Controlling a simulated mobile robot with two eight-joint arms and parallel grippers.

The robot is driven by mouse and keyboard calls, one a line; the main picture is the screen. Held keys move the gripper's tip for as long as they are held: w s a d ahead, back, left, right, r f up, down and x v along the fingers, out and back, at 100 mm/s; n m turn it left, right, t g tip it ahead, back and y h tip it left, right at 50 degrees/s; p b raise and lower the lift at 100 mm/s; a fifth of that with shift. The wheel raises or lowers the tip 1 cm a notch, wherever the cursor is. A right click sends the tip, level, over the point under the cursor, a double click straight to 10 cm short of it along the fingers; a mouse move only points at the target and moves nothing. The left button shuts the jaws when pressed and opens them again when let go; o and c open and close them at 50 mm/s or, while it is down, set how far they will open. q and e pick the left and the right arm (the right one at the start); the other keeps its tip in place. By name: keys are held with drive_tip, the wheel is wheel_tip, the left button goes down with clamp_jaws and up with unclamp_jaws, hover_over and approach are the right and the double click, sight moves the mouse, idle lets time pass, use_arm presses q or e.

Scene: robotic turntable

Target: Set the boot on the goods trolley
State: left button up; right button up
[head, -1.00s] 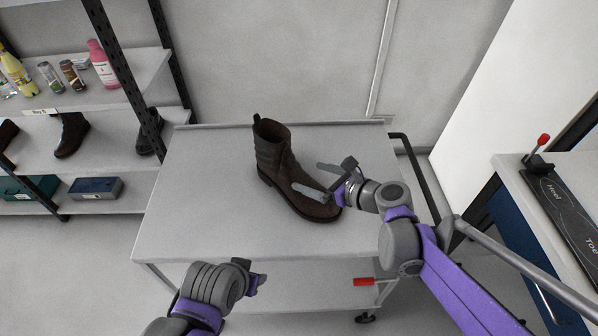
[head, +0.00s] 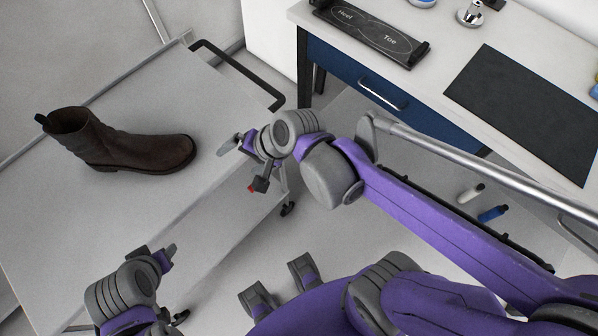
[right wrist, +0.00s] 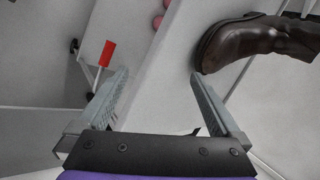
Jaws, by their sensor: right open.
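The dark brown boot (head: 130,148) stands upright on the grey top of the goods trolley (head: 190,85), its toe pointing right in the head view. In the right wrist view the boot (right wrist: 250,42) shows at the upper right, clear of the fingers. My right gripper (head: 243,163) is open and empty, just off the trolley's right edge and apart from the boot toe. Its two spread fingers also show in the right wrist view (right wrist: 158,78). My left gripper (head: 166,258) is near the trolley's front edge; its fingers are too unclear to read.
A black trolley handle (head: 240,75) rises at its far right end. A workbench with a blue drawer (head: 350,85) stands to the right, bearing a Heel/Toe plate (head: 370,36) and a dark mat (head: 525,112). A white bottle (head: 470,193) and a blue bottle (head: 492,213) are lower down.

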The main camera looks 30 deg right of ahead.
drive_tip(key=s+d+f+n+h, duration=0.4)
drive_tip(key=s+d+n+h, duration=0.1)
drive_tip(key=s+d+n, duration=0.4)
drive_tip(key=shift+d, duration=0.65)
